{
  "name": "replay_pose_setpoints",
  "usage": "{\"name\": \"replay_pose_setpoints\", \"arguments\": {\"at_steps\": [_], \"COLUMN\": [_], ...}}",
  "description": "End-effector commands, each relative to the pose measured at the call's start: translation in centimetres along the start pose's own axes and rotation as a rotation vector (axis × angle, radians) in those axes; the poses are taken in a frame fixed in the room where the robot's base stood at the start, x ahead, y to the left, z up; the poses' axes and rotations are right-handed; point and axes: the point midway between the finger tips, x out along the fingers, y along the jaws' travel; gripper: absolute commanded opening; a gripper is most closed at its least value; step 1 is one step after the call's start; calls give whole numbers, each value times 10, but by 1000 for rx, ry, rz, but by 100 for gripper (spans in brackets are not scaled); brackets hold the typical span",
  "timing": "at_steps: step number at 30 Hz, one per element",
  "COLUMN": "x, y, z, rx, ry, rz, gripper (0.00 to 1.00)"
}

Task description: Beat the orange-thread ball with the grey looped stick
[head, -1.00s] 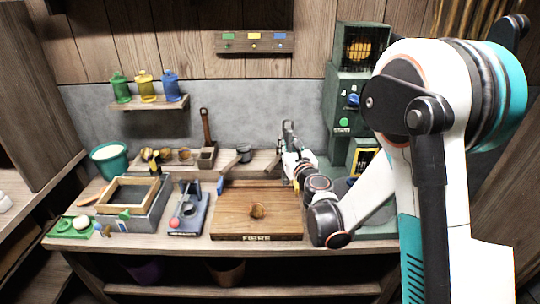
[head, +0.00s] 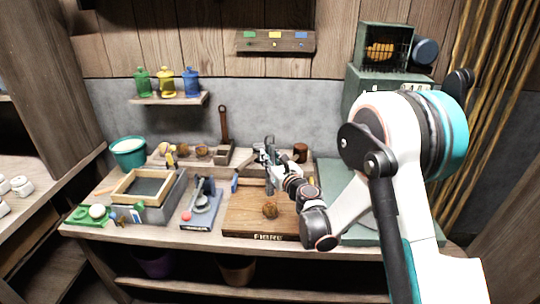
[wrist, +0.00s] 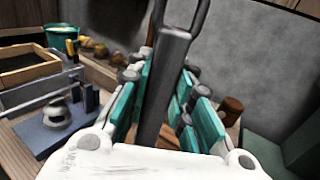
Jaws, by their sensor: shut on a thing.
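My gripper (head: 268,158) is over the back part of the wooden board (head: 240,222) marked FIBRE. It is shut on the grey looped stick (wrist: 168,75), which stands upright between the teal finger pads in the wrist view, its wire loop at the top and cut off by the frame. A brown fibre ball (head: 270,210) sits on the board, in front of and below my gripper, apart from it. More balls (head: 202,152) sit on the rack at the back; some show in the wrist view (wrist: 101,52). I cannot tell which ball has orange thread.
A wooden frame on a grey tub (head: 170,207) and a grey press with a red knob (head: 203,207) stand left of the board. A brown cylinder (head: 300,152) stands behind my arm. A green machine (head: 375,85) is at right. A teal bucket (head: 128,152) is at back left.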

Motion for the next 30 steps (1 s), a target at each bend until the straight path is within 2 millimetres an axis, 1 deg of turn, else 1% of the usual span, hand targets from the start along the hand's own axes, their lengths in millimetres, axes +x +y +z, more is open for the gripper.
{"name": "replay_pose_setpoints", "arguments": {"at_steps": [1,3,13,16,20,25,30], "x": [0,0,0,0,-1,-1,-1], "y": [0,0,0,0,0,0,0], "z": [-6,-10,-11,-15,-30,-56,-48], "rx": [0,0,0,0,0,0,0], "ry": [0,0,0,0,0,0,0], "rz": [0,0,-1,-1,-1,-1,-1], "gripper": [0,0,0,0,0,0,0]}}
